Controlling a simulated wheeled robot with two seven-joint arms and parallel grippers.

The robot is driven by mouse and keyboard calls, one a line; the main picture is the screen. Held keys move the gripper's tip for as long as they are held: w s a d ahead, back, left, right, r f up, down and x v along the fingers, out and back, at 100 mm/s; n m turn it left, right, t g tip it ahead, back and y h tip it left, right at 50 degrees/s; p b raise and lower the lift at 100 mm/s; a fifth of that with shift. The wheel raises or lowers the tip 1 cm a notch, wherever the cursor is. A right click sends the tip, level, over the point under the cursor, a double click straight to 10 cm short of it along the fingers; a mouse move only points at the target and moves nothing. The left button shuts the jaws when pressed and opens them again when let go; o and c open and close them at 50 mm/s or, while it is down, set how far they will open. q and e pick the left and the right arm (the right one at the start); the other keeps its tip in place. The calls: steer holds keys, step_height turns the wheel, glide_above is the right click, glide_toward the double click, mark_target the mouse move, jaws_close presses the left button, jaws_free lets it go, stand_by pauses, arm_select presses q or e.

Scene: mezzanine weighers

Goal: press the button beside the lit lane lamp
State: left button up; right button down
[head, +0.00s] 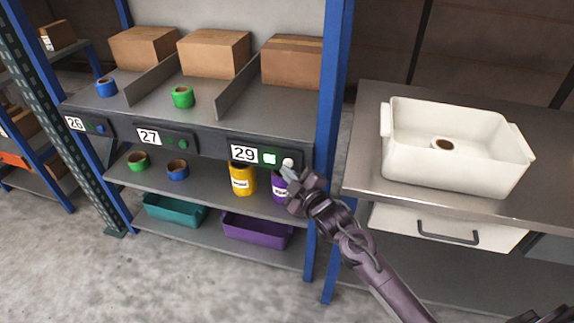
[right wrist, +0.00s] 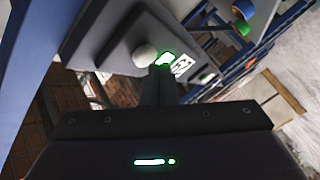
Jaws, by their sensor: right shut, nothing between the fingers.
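The panel of lane 29 (head: 244,153) carries a lamp (head: 270,158) that glows green-white, with a round white button (head: 288,163) just to its right. The lamps on the panels of lane 27 (head: 149,137) and lane 26 (head: 76,123) look dark. My right gripper (head: 290,179) is shut and empty, with its tips just below the white button. In the right wrist view the fingertips (right wrist: 160,73) point toward the panel, close below the glowing lamp (right wrist: 165,59) and beside the white button (right wrist: 143,54). Whether they touch it I cannot tell. My left gripper is not in view.
A blue post (head: 335,100) stands right of the panel. A yellow can (head: 242,180) and a purple can (head: 279,188) stand on the shelf below, near my gripper. A white tub (head: 460,180) is on the counter to the right. Cardboard boxes (head: 214,52) line the upper shelf.

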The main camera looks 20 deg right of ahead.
stand_by(0.6)
steer(key=shift+w+d, duration=0.3)
steer(key=shift+w, duration=0.05)
steer(key=shift+s+a+p, duration=0.25)
steer(key=shift+s+p, duration=0.1)
steer(key=shift+p, duration=0.1)
